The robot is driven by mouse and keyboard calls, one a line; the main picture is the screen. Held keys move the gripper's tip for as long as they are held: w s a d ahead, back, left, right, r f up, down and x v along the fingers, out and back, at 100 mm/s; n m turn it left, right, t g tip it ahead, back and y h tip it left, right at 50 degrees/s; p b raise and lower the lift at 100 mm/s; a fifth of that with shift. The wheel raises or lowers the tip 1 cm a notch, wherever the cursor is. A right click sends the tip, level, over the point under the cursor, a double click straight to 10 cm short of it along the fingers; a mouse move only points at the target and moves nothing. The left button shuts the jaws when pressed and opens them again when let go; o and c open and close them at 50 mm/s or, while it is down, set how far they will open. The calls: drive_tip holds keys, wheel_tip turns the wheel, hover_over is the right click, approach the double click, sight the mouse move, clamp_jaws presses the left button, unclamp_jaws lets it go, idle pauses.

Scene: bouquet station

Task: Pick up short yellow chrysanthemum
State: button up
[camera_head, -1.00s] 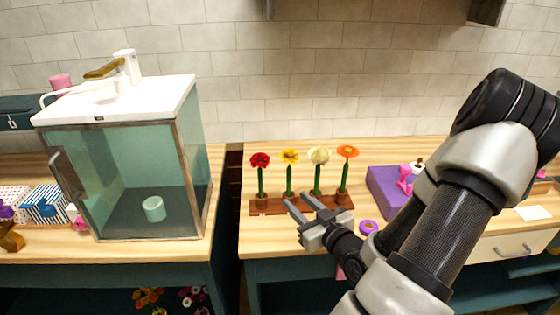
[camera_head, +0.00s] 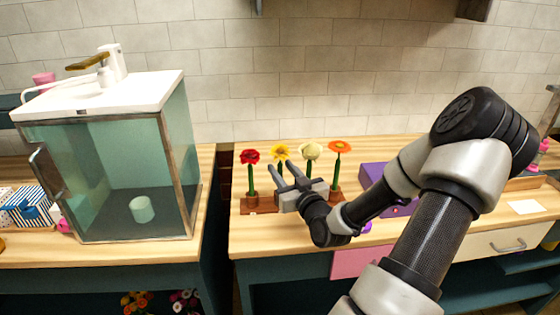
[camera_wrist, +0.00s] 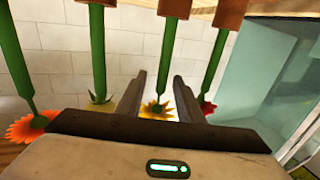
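The yellow chrysanthemum (camera_head: 280,152) stands upright in the brown wooden rack (camera_head: 262,210), second from the left. My gripper (camera_head: 282,170) is open, with its fingertips at the upper stem just below the yellow bloom. In the wrist view, which is upside down, the yellow bloom (camera_wrist: 157,109) and its green stem (camera_wrist: 171,60) show in the gap between the two fingers of my gripper (camera_wrist: 160,76). I cannot tell whether the fingers reach past the stem. The lower stem is partly hidden by my gripper in the head view.
A red flower (camera_head: 250,156) stands left of it; a cream flower (camera_head: 310,151) and an orange flower (camera_head: 340,146) stand right, all close by. A glass cabinet (camera_head: 130,180) is at the left. A purple box (camera_head: 374,173) lies right of the rack.

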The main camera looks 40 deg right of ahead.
drive_tip(key=shift+f+x, duration=0.15)
drive_tip(key=shift+x, duration=1.2)
drive_tip(key=shift+f+x, duration=0.1)
drive_tip(key=shift+x, duration=1.3)
drive_tip(key=shift+a, duration=0.1)
clamp_jaws()
